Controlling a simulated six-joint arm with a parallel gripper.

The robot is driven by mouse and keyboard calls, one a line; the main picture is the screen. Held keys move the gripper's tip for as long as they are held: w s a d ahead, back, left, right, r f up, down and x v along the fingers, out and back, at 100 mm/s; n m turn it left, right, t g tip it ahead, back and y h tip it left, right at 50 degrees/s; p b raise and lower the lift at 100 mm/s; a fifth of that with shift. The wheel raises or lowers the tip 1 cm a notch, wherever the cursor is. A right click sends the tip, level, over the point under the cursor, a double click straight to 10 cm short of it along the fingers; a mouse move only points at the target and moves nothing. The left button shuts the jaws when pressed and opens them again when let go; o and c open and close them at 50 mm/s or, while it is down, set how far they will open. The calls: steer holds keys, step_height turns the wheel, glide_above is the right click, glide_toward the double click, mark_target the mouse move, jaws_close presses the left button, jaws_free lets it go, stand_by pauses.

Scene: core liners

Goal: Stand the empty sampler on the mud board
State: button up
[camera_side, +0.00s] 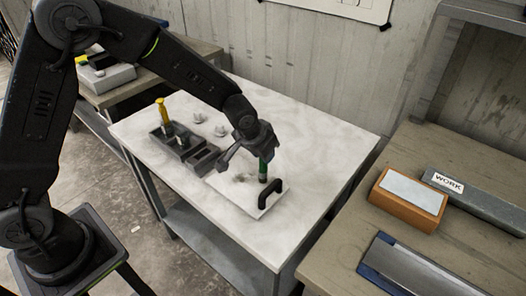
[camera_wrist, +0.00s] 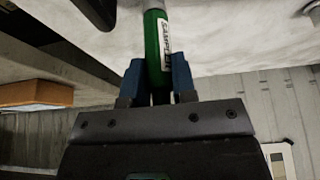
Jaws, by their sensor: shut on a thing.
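My gripper (camera_wrist: 159,82) is shut on a green sampler (camera_wrist: 152,45) with a white label reading "SAMPLER". In the side view the sampler (camera_side: 263,172) hangs upright below my gripper, over the white mud board (camera_side: 236,187). Its lower end is at or just above the board; I cannot tell whether it touches. The board lies on the pale table and has a black arched handle (camera_side: 270,192) at its near right side, close to the sampler. Some grey smears show on the board left of the sampler.
A dark grey rack (camera_side: 172,140) with a yellow-handled tool (camera_side: 162,110) stands left of the board. Small pale lumps (camera_side: 220,130) lie behind it. The table's right part is clear.

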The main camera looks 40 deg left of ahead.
steer(key=shift+f, duration=0.15)
steer(key=o, duration=0.9)
steer(key=shift+o, duration=0.2)
steer(key=v, duration=1.2)
steer(key=s+a+r, duration=0.2)
steer(key=s+r, duration=0.1)
steer(key=s, duration=0.4)
steer(key=s+a+r, duration=0.3)
steer(key=s, duration=0.4)
steer(key=s+a+r, duration=0.2)
steer(key=s+r, duration=0.1)
steer(key=s, duration=0.4)
steer(key=shift+s+a+t, duration=0.3)
steer(key=shift+s+t, duration=0.05)
steer(key=shift+t, duration=0.05)
